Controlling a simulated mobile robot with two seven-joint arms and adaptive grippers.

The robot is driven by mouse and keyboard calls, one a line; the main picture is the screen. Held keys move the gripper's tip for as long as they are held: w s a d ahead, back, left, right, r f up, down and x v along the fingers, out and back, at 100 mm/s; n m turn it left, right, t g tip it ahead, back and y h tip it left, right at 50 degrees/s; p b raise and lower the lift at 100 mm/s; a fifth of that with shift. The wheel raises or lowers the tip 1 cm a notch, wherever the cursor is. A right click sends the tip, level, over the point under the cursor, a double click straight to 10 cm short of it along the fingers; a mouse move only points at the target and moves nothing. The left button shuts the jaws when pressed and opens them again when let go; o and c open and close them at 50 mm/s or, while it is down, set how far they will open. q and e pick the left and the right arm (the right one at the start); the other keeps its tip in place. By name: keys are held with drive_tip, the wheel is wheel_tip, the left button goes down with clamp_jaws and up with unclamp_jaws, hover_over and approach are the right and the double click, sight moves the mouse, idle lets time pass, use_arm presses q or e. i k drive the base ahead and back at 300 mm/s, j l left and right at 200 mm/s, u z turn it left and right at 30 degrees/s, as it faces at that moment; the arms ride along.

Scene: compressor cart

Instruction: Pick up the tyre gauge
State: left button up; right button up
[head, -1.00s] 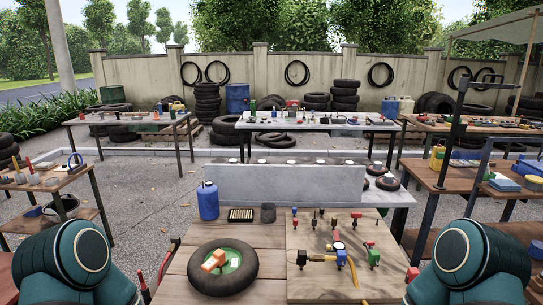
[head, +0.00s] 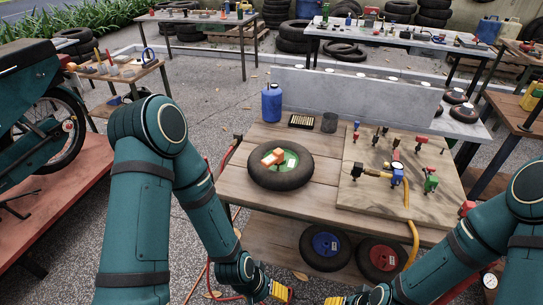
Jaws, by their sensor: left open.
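A small round dial (head: 397,166) sits on a blue fitting on the wooden board (head: 362,202) on the cart's top. Another white round dial (head: 490,281) shows low at the right, beside my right arm. I cannot tell for sure which is the tyre gauge. My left gripper (head: 282,292), with yellow parts, is open at the bottom edge, low in front of the cart and apart from both dials. My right gripper (head: 336,300) is mostly cut off by the bottom edge; its jaws are hidden.
The cart top (head: 238,186) bears a tyre (head: 266,178) with an orange block in it, a blue bottle (head: 271,103) and a black tray (head: 302,121). Two wheels (head: 325,248) (head: 381,260) sit on the lower shelf. A yellow hose (head: 411,240) hangs off the front. A motorcycle (head: 38,135) stands left.

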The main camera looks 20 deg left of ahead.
sight(277, 158)
drive_tip(key=z, duration=0.75)
drive_tip(key=j+z, duration=0.5)
drive_tip(key=z, duration=0.25)
drive_tip(key=j+z, duration=0.2)
drive_tip(key=z, duration=0.15)
drive_tip(key=k+j+z, duration=0.55)
drive_tip(key=j, duration=0.25)
